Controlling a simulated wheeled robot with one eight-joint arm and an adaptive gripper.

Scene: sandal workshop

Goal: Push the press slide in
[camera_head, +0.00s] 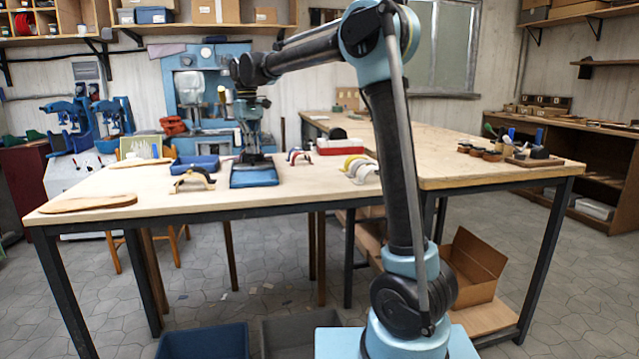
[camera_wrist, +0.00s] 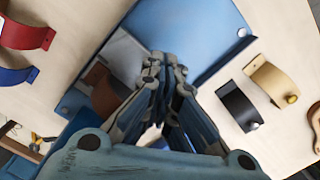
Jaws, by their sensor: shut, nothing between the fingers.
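A blue flat piece with a raised rim (camera_head: 255,182) lies on the wooden table; I take it to be part of the press, but cannot tell which part is the slide. In the wrist view its blue plate (camera_wrist: 200,28) shows beyond the fingers, with a shiny grey area and a brown strap-like piece (camera_wrist: 103,92) at left. My gripper (camera_head: 254,157) points down just above this blue piece. In the wrist view my gripper (camera_wrist: 165,68) is shut and empty. Its fingers hide part of the plate, and I cannot tell whether they touch it.
Near the blue piece are a black and tan strap pair (camera_head: 193,179), a red and blue pair (camera_head: 299,156), yellow and white straps (camera_head: 358,167) and a blue bin (camera_head: 194,164). A blue machine (camera_head: 200,85) stands behind. The table's left front is mostly clear.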

